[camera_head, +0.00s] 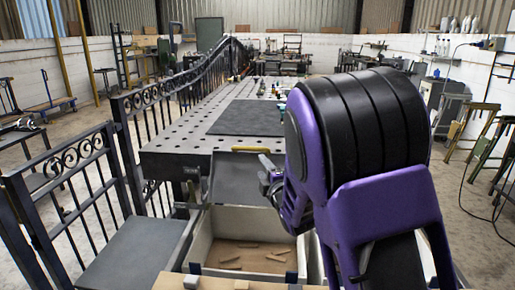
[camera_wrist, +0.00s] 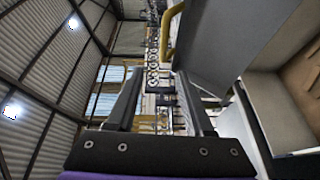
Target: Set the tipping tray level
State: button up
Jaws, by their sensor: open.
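The tipping tray (camera_head: 232,180) is a dark grey panel at the front end of the perforated steel table. It looks steeply tilted, with a yellow handle (camera_head: 250,150) along its upper edge. In the wrist view a large grey slanted surface, apparently the tray (camera_wrist: 232,40), fills the upper right, and the yellow handle (camera_wrist: 168,38) curves at its left edge. My gripper (camera_head: 268,182) is beside the tray's right side, partly hidden by my purple arm. In the wrist view my gripper (camera_wrist: 160,80) has its fingers apart with nothing between them. The handle lies beyond the fingertips.
A pale open box (camera_head: 240,242) with several wood scraps stands below the tray. The perforated table (camera_head: 185,145) bears a dark mat (camera_head: 248,118). A black scrolled gate (camera_head: 85,185) and a grey flat surface (camera_head: 130,250) are on the left. Open floor lies to the right.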

aim_at(251, 149)
jog(key=x, duration=1.1)
jog(key=f+x, duration=0.1)
jog(key=x, duration=0.5)
jog(key=shift+w+d, duration=0.3)
jog(key=shift+w, duration=0.15)
grip_shut()
jog(key=shift+r, duration=0.1)
dwell(0.7)
